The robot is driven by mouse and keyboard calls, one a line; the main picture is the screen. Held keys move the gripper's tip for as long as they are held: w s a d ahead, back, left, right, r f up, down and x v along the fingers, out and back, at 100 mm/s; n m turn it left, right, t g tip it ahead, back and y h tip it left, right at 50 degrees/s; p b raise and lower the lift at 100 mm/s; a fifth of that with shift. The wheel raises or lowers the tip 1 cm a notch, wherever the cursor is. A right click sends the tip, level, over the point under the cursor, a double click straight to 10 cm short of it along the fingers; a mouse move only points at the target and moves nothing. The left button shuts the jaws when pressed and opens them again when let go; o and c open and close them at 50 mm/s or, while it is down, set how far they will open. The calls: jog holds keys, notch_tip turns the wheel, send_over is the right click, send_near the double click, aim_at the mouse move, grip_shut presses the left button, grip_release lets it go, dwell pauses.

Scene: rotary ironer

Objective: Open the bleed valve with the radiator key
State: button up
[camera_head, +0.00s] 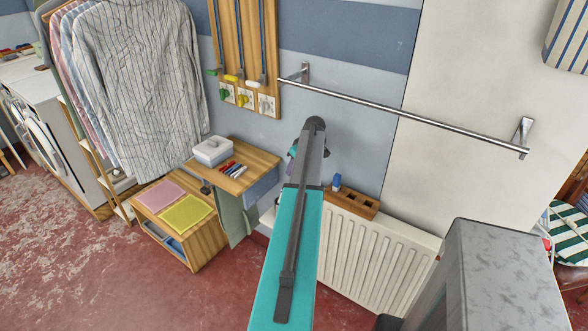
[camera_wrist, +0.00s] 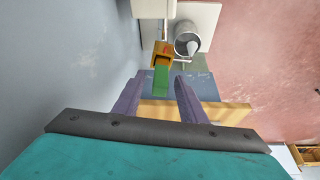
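In the wrist view my gripper (camera_wrist: 160,80) has its two purple fingers apart. A green bar (camera_wrist: 161,79) lies between the fingertips, with a visible gap on each side. The bar joins an orange-yellow block (camera_wrist: 162,54) just beyond the tips; I cannot tell whether this is the radiator key or a valve part. A grey round cup-like piece (camera_wrist: 187,42) with a pale cone inside is right of the block. In the head view my arm hides most of the gripper, near the left end of the white radiator (camera_head: 375,255). I cannot make out the bleed valve for certain.
A slotted wooden block (camera_head: 356,203) with a blue item (camera_head: 337,182) sits on the radiator. A wooden shelf (camera_head: 258,164) with a white box (camera_head: 212,151) and pens is left of my arm. A metal rail (camera_head: 420,118) crosses the wall. A grey cabinet (camera_head: 500,270) is at right.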

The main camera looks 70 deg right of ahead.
jog(key=shift+v, duration=0.75)
jog(key=b+v, duration=0.3)
jog(key=v, duration=0.9)
jog(key=shift+r, duration=0.15)
